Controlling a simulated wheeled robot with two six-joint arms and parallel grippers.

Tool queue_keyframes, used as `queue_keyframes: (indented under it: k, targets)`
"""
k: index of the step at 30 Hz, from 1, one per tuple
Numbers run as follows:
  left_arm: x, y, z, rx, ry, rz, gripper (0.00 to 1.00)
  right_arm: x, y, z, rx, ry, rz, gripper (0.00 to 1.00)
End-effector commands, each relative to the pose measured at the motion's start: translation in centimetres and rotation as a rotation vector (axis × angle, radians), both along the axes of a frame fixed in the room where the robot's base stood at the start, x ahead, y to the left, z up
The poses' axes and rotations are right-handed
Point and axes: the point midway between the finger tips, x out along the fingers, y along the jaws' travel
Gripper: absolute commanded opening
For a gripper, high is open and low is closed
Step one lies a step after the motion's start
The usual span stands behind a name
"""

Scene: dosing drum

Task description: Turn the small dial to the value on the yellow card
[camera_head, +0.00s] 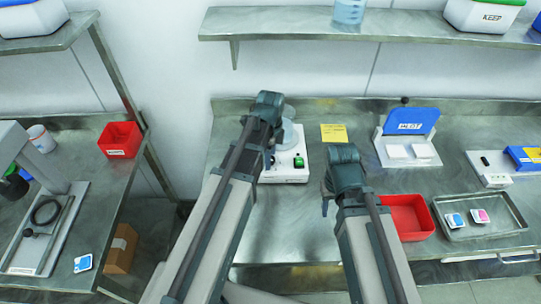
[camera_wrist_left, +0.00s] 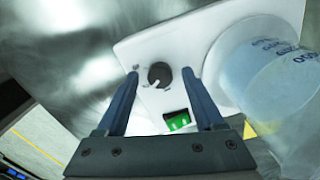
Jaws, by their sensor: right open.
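The white device (camera_head: 288,172) stands on the bench, partly hidden behind my left arm. In the head view the left gripper (camera_head: 270,158) is at the device.
A clear vessel (camera_wrist_left: 270,80) stands on the device close to the left gripper. A red bin (camera_head: 428,230) and a metal tray (camera_head: 455,230) with two small packs are to the right. A blue-backed stand (camera_head: 410,122) is behind them. A shelf (camera_head: 290,24) hangs above.

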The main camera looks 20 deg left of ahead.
Motion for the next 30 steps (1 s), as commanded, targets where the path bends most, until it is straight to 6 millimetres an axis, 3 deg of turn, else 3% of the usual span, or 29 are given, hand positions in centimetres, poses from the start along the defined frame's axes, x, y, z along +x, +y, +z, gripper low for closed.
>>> queue_keyframes:
  k: [14, 30]
  targets:
    - [0.0, 0.0, 1.1, 0.000, 0.000, 0.000, 0.69, 0.0, 0.0, 1.1, 0.000, 0.000, 0.000, 0.50]
    - [0.0, 0.0, 8.6, 0.000, 0.000, 0.000, 0.69, 0.0, 0.0, 8.6, 0.000, 0.000, 0.002, 0.50]
